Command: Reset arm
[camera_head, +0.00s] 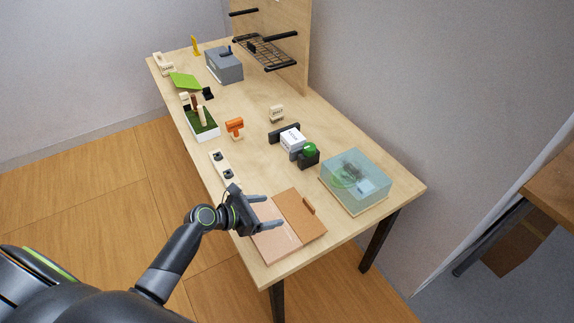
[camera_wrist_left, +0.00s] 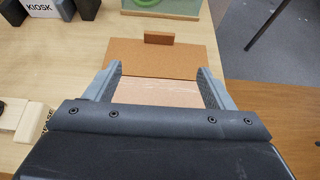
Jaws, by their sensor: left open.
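My left gripper (camera_head: 270,213) is open and empty over the near end of the wooden table, above a flat board (camera_head: 276,242) that is pale on one half and brown on the other. In the left wrist view, the two fingers (camera_wrist_left: 158,88) are spread apart, with the board (camera_wrist_left: 190,62) below and beyond them. A small brown block (camera_wrist_left: 159,38) stands at the board's far edge. Nothing is between the fingers. I cannot tell how high the gripper is above the board. My right gripper is not in view.
A clear bluish box (camera_head: 355,180) stands right of the board. A white block marked KIOSK (camera_head: 292,140) sits mid-table among dark blocks. A green-topped planter (camera_head: 203,126), an orange piece (camera_head: 235,127) and a grey building (camera_head: 224,65) stand farther back. A wire shelf (camera_head: 268,52) hangs on the back panel.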

